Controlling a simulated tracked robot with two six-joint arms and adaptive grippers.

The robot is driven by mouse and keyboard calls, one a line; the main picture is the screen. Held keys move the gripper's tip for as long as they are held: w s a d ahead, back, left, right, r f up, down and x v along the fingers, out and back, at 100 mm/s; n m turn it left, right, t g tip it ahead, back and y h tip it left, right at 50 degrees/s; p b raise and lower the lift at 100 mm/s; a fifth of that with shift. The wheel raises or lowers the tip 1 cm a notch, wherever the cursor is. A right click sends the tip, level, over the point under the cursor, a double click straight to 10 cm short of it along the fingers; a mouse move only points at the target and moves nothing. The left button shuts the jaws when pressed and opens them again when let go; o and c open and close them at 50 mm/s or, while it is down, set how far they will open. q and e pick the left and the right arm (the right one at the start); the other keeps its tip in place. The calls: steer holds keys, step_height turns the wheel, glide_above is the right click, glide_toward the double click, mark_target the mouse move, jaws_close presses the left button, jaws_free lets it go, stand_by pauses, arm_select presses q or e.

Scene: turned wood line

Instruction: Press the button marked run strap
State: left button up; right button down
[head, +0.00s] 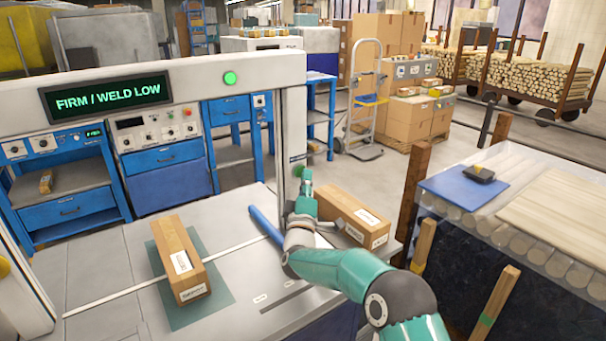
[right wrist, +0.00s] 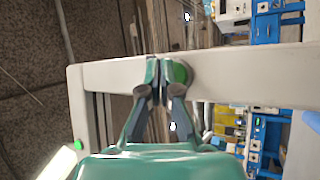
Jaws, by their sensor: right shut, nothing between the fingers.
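A round green button (head: 298,170) sits on the right post of a pale grey arch (head: 290,130). No "run strap" marking is readable on it. In the right wrist view the green button (right wrist: 178,73) is right at my fingertips and partly hidden by them. My right gripper (head: 306,178) is shut and empty, with its tips at the post; in the right wrist view the gripper (right wrist: 158,66) points at the button. Whether the tips touch the button I cannot tell. My left gripper is not in view.
A display (head: 108,95) on the arch reads "FIRM / WELD LOW", and a green lamp (head: 230,78) is lit. One long carton (head: 178,255) lies on a green mat (head: 215,297) under the arch. Another carton (head: 350,215) lies just right of the post, close to my right arm.

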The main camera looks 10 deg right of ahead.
steer(key=shift+w+a, duration=0.15)
steer(key=shift+w, duration=0.2)
stand_by(0.7)
steer(key=shift+s, duration=0.15)
stand_by(0.3)
steer(key=shift+s+d+b, duration=0.3)
steer(key=shift+s+b, duration=0.3)
steer(key=shift+b, duration=0.05)
steer(key=shift+s, duration=0.1)
steer(key=s+b, duration=0.1)
steer(key=s+d+b, duration=0.1)
steer(key=s, duration=0.1)
steer(key=s+b, duration=0.1)
steer(key=shift+s+d, duration=0.3)
steer(key=shift+d, duration=0.05)
stand_by(0.4)
